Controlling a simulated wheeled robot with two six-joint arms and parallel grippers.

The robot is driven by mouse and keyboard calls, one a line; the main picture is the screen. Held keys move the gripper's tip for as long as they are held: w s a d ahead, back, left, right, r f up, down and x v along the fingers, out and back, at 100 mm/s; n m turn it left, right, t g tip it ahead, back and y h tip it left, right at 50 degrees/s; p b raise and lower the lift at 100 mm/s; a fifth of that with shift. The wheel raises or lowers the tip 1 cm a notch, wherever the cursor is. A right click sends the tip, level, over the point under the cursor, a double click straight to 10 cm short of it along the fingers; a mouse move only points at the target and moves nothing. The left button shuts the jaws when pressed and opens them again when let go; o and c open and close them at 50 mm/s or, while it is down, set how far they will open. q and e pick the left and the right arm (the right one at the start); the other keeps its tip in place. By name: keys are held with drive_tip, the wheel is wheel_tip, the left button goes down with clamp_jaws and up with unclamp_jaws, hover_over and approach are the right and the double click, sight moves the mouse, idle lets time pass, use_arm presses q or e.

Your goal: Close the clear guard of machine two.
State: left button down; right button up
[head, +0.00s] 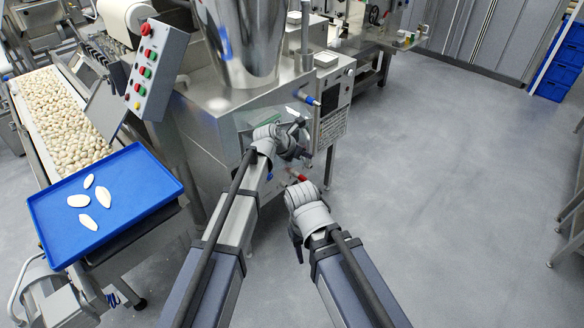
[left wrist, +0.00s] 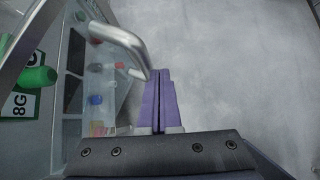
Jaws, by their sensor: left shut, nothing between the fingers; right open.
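A steel machine (head: 215,110) with a cone hopper stands in front of me. What looks like its clear guard (head: 262,119) is a see-through panel at its front corner, partly hidden by my left arm; I cannot read a machine number. My left gripper (head: 300,128) is at this corner. In the left wrist view, its purple fingers (left wrist: 158,100) are shut and empty, close beside the lower end of a curved steel handle (left wrist: 125,38). Whether they touch it is unclear. My right gripper (head: 296,240) is lower, in front of the machine, open and apart from it.
A control panel with a screen (head: 331,99) is right of my left gripper. A button box (head: 156,70) stands above. The grey floor (head: 450,180) at right is clear.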

sight(311, 129)
use_arm(q)
drive_tip(key=shift+w+d, duration=0.45)
drive_tip(key=shift+w, duration=1.85)
drive_tip(key=shift+w+d, duration=0.5)
drive_tip(key=shift+w, duration=1.85)
drive_tip(key=shift+w+d, duration=0.45)
drive_tip(key=shift+w, duration=1.85)
